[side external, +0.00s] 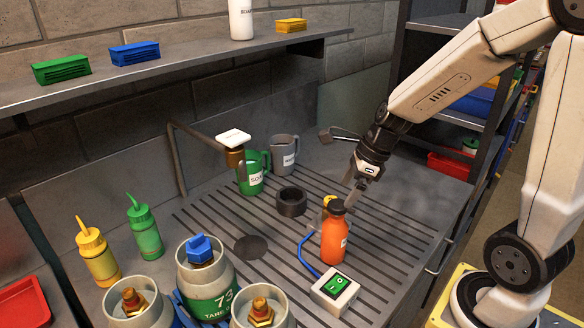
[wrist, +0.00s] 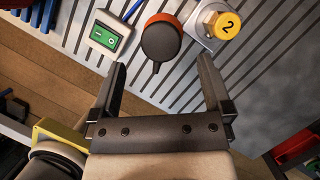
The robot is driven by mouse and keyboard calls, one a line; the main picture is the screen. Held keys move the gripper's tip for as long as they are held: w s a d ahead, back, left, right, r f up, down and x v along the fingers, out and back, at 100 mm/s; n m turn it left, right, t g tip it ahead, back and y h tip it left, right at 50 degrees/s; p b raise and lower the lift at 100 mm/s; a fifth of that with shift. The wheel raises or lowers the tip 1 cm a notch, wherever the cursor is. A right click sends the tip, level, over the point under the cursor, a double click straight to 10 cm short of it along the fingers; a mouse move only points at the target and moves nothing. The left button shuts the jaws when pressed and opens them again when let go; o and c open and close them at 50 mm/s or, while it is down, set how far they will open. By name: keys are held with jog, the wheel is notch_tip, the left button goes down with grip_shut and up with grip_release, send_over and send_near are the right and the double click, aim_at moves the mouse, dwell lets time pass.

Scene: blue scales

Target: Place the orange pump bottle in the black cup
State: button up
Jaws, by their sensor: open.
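The orange pump bottle (side external: 333,243) with a black top stands upright on the slatted grey surface. In the wrist view its black cap (wrist: 161,40) shows from above, ahead of the fingers and roughly centred between them. The black cup (side external: 291,208), a short dark round holder, stands on the slats behind and left of the bottle; I do not see it in the wrist view. My gripper (side external: 352,197) is just above and behind the bottle's top in the side view. In the wrist view my gripper (wrist: 161,68) is open, with nothing between its fingers.
A white box with a green switch (side external: 336,290) and blue cable sits close in front of the bottle. A yellow knob marked 2 (wrist: 222,25) is beside it. Green (side external: 253,175) and grey (side external: 284,157) mugs stand behind the cup.

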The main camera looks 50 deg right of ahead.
aim_at(334, 214)
jog(key=shift+f, duration=0.2)
jog(key=shift+x, duration=1.2)
jog(key=shift+x, duration=2.6)
